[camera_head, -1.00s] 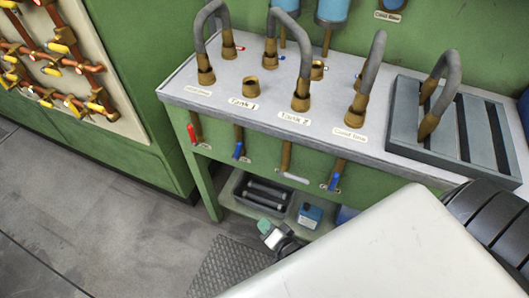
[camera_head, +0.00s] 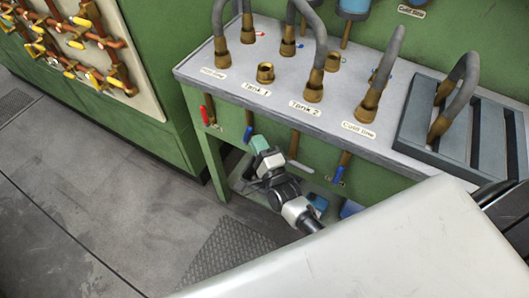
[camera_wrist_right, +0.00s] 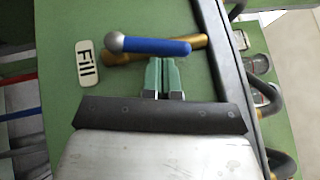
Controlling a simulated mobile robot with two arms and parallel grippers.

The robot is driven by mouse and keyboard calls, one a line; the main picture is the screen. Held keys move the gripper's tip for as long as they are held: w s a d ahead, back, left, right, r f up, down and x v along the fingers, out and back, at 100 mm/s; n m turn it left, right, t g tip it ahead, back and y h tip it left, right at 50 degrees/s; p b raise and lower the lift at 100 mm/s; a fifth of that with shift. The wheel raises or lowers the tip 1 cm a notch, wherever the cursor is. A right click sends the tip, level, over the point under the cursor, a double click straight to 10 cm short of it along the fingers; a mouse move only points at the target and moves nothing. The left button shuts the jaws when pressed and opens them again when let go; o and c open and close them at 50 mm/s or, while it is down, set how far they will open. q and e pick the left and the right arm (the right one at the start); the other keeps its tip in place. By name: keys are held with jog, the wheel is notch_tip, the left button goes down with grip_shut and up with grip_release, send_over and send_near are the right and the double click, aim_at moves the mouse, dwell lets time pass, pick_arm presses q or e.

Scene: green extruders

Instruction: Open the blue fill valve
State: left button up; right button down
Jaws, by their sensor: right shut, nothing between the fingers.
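The blue fill valve has a blue lever handle (camera_wrist_right: 155,46) with a grey ball end, in front of a brass pipe (camera_wrist_right: 190,47). A white "Fill" label (camera_wrist_right: 87,62) is beside it in the wrist view. In the head view the blue handle (camera_head: 247,134) hangs under the bench below Tank 1. My right gripper (camera_head: 257,143) has its green fingertips right beside this handle. In the wrist view the shut, empty fingers (camera_wrist_right: 165,62) end at the handle's lower edge; I cannot tell whether they touch it. My left gripper is not in view.
A red handle (camera_head: 204,116) is to the left, a white one (camera_head: 301,167) and another blue one (camera_head: 338,176) to the right. The bench top (camera_head: 235,78) carries brass fittings and grey hoses. A lower shelf is partly behind my arm. The floor (camera_head: 120,180) at left is clear.

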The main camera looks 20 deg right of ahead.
jog(key=shift+w, duration=0.25)
jog(key=n+g+p, duration=0.1)
jog(key=p, duration=0.2)
jog(key=w+r+n+g+p, duration=0.1)
jog(key=p, duration=0.2)
jog(key=shift+a+r+g, duration=0.15)
jog(key=shift+a+g, duration=0.25)
